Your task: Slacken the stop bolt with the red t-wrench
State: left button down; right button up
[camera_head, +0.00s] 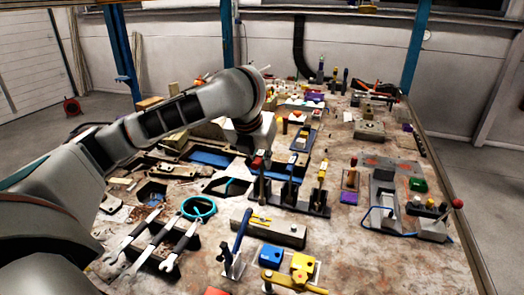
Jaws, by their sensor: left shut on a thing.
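My left arm comes in from the left, and its gripper (254,150) points down over the back left end of a dark tool rack (320,211). It is shut on the red t-wrench (257,163); only a little of the red handle and the shaft below it show. The lower end of the shaft is at the rack, and I cannot tell whether it is still seated there. I cannot make out the stop bolt for certain among the fixtures. My right gripper is not in view.
Wrenches (172,262) lie at the front left near a teal ring (199,207). A red-knobbed lever (457,204) rises at the right. The front right tabletop (400,270) is clear.

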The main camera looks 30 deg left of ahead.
pick_arm(q)
jog(key=shift+f, duration=0.6)
jog(key=m+h, duration=0.2)
jog(key=m, duration=0.1)
jog(key=m+h, duration=0.1)
jog(key=m, duration=0.3)
jog(key=shift+h, duration=0.4)
jog(key=shift+m+g+h, duration=0.6)
jog(key=shift+m+g, duration=0.45)
jog(key=shift+m, duration=1.45)
jog(key=shift+m+g+h, duration=0.6)
jog(key=shift+m+g, duration=0.5)
jog(key=shift+m, duration=1.4)
jog(key=shift+m+g+h, duration=0.6)
jog(key=shift+m+g, duration=0.45)
jog(key=shift+m, duration=1.45)
